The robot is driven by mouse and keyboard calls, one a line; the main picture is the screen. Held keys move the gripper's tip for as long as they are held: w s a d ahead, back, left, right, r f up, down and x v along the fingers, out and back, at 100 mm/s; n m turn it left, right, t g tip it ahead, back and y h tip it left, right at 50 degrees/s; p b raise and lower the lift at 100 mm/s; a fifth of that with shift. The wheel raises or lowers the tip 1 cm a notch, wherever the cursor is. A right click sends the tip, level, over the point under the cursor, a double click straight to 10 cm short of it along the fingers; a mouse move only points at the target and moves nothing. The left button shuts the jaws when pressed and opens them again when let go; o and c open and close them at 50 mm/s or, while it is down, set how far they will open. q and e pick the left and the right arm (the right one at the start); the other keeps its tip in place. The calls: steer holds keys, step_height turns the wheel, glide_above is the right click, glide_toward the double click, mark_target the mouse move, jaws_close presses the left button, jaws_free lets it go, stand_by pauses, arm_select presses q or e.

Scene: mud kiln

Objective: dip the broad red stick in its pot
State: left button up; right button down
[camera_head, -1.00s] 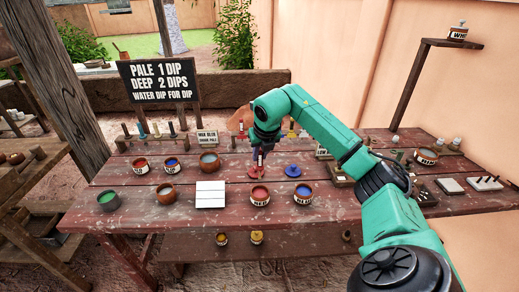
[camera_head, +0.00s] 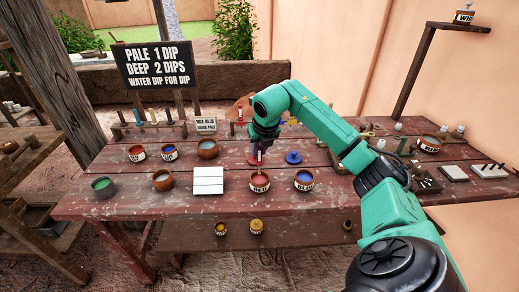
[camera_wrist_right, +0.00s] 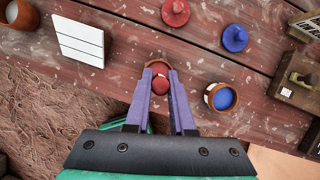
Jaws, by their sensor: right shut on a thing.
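My right gripper (camera_head: 259,147) is shut on the broad red stick, whose rounded red end (camera_wrist_right: 160,85) shows between the purple fingertips in the right wrist view. The red pot (camera_head: 259,183) stands open with red glaze in it, near the front of the table. In the wrist view the pot's rim (camera_wrist_right: 158,64) shows just beyond the fingertips, partly hidden by the stick and fingers. In the head view the gripper is above and behind the pot; I cannot tell whether the stick's lower end touches the glaze. My left gripper is not in view.
A red lid (camera_wrist_right: 175,12) and a blue lid (camera_wrist_right: 235,38) lie behind the pots. A blue pot (camera_head: 304,180) stands right of the red one, and a white tile block (camera_head: 208,180) stands left. Several other pots stand farther left. A sign (camera_head: 156,63) rises at the back.

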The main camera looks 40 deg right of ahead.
steer(key=shift+d+f, duration=0.15)
steer(key=shift+f, duration=0.1)
steer(key=shift+f+b, duration=1.15)
steer(key=shift+f, duration=0.6)
steer(key=shift+r, duration=0.1)
step_height(320, 180, up, 7)
steer(key=p, duration=0.6)
steer(key=shift+r, duration=0.1)
stand_by(0.5)
